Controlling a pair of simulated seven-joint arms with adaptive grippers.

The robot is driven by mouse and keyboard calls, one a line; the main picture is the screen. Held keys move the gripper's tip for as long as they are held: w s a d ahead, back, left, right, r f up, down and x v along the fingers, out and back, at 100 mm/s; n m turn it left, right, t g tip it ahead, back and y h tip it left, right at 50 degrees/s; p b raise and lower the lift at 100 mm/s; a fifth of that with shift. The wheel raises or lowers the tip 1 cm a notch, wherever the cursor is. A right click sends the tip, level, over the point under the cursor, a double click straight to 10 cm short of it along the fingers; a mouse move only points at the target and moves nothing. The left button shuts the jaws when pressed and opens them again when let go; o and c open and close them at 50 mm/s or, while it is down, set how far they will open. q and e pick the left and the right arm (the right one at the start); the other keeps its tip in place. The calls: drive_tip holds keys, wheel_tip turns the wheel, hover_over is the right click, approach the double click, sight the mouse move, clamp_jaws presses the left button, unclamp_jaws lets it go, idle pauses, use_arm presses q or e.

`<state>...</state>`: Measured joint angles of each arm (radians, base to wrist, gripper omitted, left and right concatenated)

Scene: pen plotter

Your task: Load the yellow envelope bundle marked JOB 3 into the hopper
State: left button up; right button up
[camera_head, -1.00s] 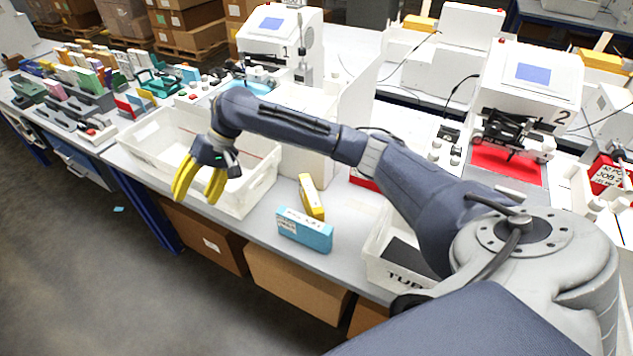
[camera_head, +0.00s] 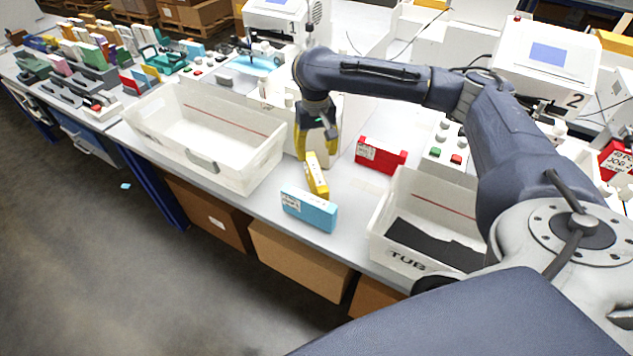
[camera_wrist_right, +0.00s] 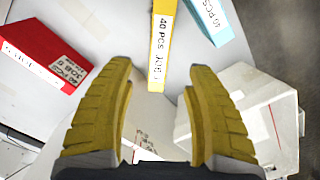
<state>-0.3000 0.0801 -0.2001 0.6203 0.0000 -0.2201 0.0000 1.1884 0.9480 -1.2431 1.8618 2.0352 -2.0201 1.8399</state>
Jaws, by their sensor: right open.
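The yellow envelope bundle (camera_head: 317,178) stands on the bench beside a light-blue bundle (camera_head: 309,210). In the right wrist view the yellow bundle (camera_wrist_right: 162,38) has a white label reading "40 PCS JOB"; its number is not clear. My right gripper (camera_head: 316,145) is open and empty, low over the bench at the far end of the yellow bundle. In the wrist view the near end of the bundle lies centred between its yellow fingertips (camera_wrist_right: 160,75), with a gap on both sides. My left gripper is not in view. I cannot make out the hopper for certain.
A red bundle (camera_head: 381,156) stands to the right of the gripper. An empty white crate (camera_head: 147,127) is at the left, and a white tub (camera_head: 379,223) is at the right. Machine 1 (camera_head: 278,18) and machine 2 (camera_head: 545,62) stand behind.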

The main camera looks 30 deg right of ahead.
sight(316, 180)
drive_tip(key=shift+f, duration=6.45)
clamp_jaws()
